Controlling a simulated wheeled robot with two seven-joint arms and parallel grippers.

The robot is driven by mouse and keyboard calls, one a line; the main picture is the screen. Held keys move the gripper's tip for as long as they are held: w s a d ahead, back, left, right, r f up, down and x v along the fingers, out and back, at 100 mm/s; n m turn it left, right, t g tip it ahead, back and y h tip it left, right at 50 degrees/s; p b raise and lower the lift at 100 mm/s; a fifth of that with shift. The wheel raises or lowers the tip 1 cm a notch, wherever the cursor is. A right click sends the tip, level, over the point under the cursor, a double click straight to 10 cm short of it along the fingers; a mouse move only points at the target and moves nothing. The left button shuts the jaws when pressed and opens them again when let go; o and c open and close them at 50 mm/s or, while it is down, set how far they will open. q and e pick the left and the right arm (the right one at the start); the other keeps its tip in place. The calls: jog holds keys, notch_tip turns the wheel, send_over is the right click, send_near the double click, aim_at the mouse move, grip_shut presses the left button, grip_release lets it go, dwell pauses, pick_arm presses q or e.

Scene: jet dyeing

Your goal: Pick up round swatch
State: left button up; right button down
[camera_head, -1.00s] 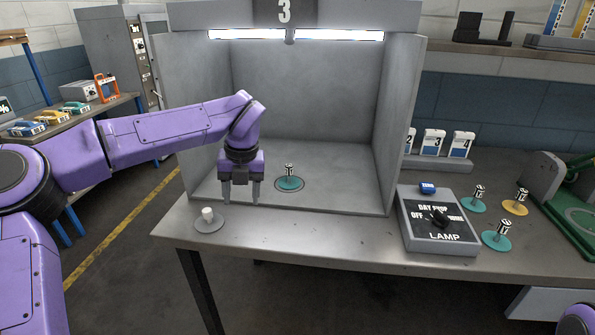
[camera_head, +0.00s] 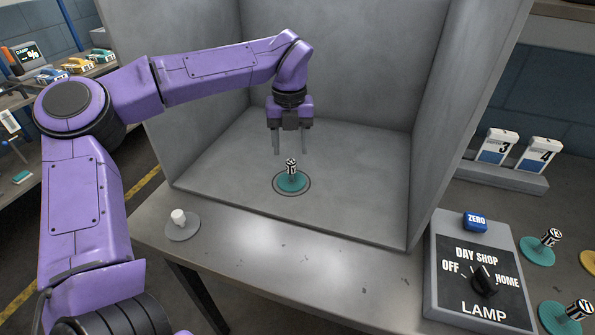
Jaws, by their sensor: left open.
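A round teal swatch (camera_head: 291,182) with a short upright black-and-white knob lies on the light booth floor, inside a dark ring mark. My left gripper (camera_head: 291,153) points down with its two fingers apart and empty. In the picture the fingertips are just above the knob, one to each side of it; the exact gap in depth is hard to tell. A round grey disc (camera_head: 183,232) with a white knob lies on the table at the booth's front left. More teal discs with knobs, one (camera_head: 537,251) at right, lie on the table. My right gripper is not in view.
The grey light booth (camera_head: 425,130) encloses the swatch at the back and sides. A lamp control box (camera_head: 475,270) with a dial and a blue ZERO button (camera_head: 475,222) stands at right. Numbered cards (camera_head: 537,155) stand behind it. The table front is mostly clear.

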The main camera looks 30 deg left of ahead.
aim_at(291, 161)
pick_arm(q)
jog(key=shift+s+f, duration=0.35)
jog(key=shift+f, duration=0.2)
jog(key=shift+a+f, duration=0.1)
jog(key=shift+f, duration=0.3)
jog(key=f, duration=0.1)
jog(key=f+p, duration=0.1)
jog(key=f, duration=0.2)
jog(key=shift+w+d+f, duration=0.25)
jog(key=shift+w+f, duration=0.05)
jog(key=shift+f, duration=0.05)
jog(key=shift+s+f, duration=0.2)
jog(key=shift+f, duration=0.15)
grip_shut()
